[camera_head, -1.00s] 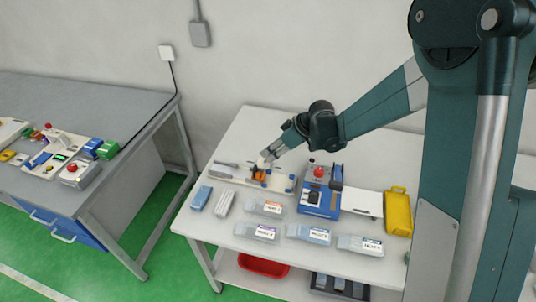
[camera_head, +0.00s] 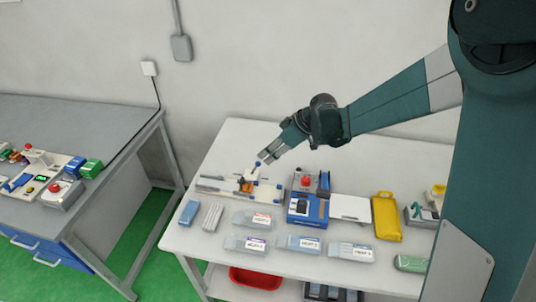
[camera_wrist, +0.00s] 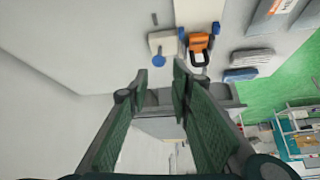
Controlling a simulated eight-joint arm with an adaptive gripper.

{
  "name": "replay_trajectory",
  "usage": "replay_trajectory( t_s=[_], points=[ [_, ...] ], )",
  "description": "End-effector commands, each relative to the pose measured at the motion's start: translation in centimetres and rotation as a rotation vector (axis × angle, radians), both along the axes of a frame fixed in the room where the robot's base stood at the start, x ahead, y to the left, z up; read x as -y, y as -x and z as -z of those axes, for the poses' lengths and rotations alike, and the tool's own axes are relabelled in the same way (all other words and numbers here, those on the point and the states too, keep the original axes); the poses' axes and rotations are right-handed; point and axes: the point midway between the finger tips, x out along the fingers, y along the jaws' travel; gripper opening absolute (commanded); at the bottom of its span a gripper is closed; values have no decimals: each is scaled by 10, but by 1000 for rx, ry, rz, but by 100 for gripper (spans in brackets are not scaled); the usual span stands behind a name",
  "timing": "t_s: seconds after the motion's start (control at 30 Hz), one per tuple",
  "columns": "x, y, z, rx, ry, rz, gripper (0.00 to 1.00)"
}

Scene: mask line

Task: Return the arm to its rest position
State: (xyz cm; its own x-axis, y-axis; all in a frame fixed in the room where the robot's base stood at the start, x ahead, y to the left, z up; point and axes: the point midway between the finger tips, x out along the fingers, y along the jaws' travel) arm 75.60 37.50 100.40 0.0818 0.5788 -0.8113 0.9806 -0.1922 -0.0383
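My gripper (camera_head: 264,158) is above the white bench, at the end of my raised teal arm. It is a little up and right of the orange clamp (camera_head: 246,184) on the light-coloured fixture (camera_head: 215,184). In the wrist view, my gripper (camera_wrist: 162,76) has its two green-padded fingers apart, with nothing held between them. The orange clamp (camera_wrist: 198,43) shows beyond the fingertips, apart from them.
A blue box with a red button (camera_head: 307,207) stands right of the fixture, with a yellow case (camera_head: 386,218) further right. Several labelled clear boxes (camera_head: 299,244) line the front. The wall is behind. A grey bench (camera_head: 90,115) with devices stands at left.

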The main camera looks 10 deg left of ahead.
Motion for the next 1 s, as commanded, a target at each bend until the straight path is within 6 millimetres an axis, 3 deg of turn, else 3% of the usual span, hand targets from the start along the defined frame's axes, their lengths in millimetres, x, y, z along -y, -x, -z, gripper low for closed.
replay_trajectory(
  t_s=[0.57,0.77,1.0],
  points=[
    [5,2,-4,-1,4,16,22],
    [22,9,-20,-8,18,70,22],
    [57,25,-49,-21,43,182,22]
  ],
)
